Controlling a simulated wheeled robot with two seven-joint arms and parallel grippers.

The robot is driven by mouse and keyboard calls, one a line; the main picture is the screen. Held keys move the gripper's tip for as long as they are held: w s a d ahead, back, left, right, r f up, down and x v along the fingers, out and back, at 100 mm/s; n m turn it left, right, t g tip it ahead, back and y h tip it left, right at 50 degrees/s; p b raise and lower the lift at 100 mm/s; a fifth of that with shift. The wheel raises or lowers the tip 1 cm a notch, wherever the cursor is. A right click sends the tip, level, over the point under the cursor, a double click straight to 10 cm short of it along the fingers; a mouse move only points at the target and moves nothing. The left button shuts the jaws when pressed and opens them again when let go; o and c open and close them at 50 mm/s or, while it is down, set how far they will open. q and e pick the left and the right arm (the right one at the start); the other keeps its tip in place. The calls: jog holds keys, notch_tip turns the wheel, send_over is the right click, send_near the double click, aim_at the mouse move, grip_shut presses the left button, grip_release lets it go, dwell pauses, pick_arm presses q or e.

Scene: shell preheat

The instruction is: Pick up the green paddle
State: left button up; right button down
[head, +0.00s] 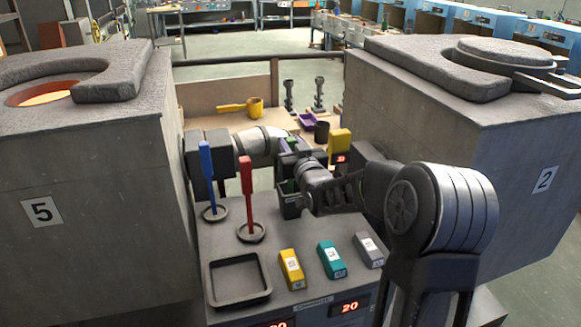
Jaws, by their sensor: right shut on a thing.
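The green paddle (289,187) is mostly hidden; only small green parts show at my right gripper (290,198). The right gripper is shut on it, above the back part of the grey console. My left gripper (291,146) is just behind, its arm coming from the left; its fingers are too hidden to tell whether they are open. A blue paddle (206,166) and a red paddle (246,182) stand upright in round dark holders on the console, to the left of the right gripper.
A square dark tray (264,290) and yellow, teal and grey numbered blocks (331,258) lie at the console front. Large furnace blocks marked 5 (100,215) and 2 (505,165) flank it.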

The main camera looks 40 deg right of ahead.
jog(key=shift+r, duration=0.15)
notch_tip(320, 180, up, 28)
jog(key=p, duration=0.7)
